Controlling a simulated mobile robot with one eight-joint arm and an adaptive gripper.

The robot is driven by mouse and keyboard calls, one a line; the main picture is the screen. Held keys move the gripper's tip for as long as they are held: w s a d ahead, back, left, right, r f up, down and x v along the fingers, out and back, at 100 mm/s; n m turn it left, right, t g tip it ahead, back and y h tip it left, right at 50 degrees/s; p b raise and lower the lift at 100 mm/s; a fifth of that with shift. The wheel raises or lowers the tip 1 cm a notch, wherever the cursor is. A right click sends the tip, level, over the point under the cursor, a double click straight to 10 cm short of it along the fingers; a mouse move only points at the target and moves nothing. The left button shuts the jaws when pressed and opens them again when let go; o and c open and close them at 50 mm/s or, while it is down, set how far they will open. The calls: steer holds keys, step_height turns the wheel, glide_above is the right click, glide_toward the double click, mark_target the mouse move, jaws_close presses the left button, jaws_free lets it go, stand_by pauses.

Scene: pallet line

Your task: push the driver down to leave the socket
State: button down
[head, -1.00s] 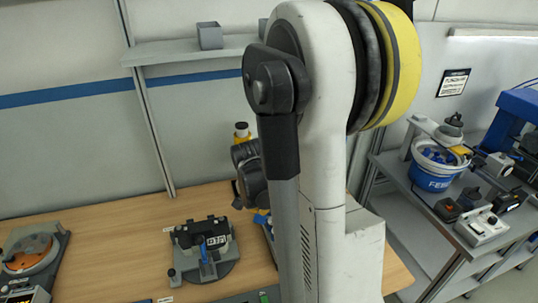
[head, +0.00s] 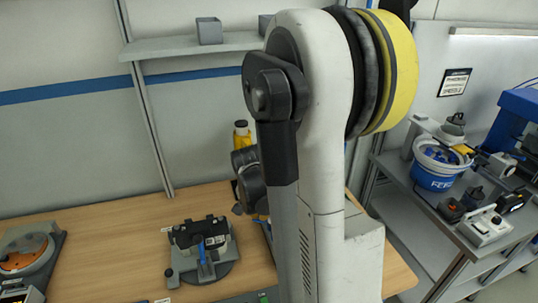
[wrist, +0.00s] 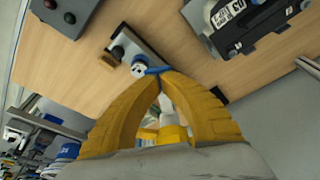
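My gripper (wrist: 158,78) shows in the wrist view as two yellow fingers whose tips meet. A small blue piece, which looks like part of the driver (wrist: 158,71), is at the fingertips; the fingers appear shut on it. Most of the driver is hidden. Just past the tips, a grey block (wrist: 136,46) on the wooden bench carries a white round part (wrist: 138,70), possibly the socket's place; I cannot tell whether the driver touches it. In the head view my arm hides the gripper and the driver.
A dark fixture with a white label (head: 202,250) stands on the bench (head: 120,255); it also shows in the wrist view (wrist: 265,30). A round orange device (head: 25,252) is at the far left. A blue bucket (head: 440,165) stands on the right-hand table.

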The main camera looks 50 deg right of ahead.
steer(key=shift+f+b, duration=2.35)
steer(key=shift+f, duration=0.25)
steer(key=shift+r, duration=0.1)
steer(key=shift+f+b, duration=0.25)
steer(key=shift+b, duration=0.1)
steer(key=shift+r, duration=0.25)
steer(key=shift+s+f+b, duration=0.1)
steer(key=shift+f+b, duration=0.15)
steer(key=shift+b, duration=0.2)
steer(key=shift+r, duration=0.25)
steer(key=shift+f+b, duration=0.25)
steer(key=shift+b, duration=0.15)
steer(key=shift+r+b, duration=0.2)
steer(key=shift+b, duration=0.1)
stand_by(0.5)
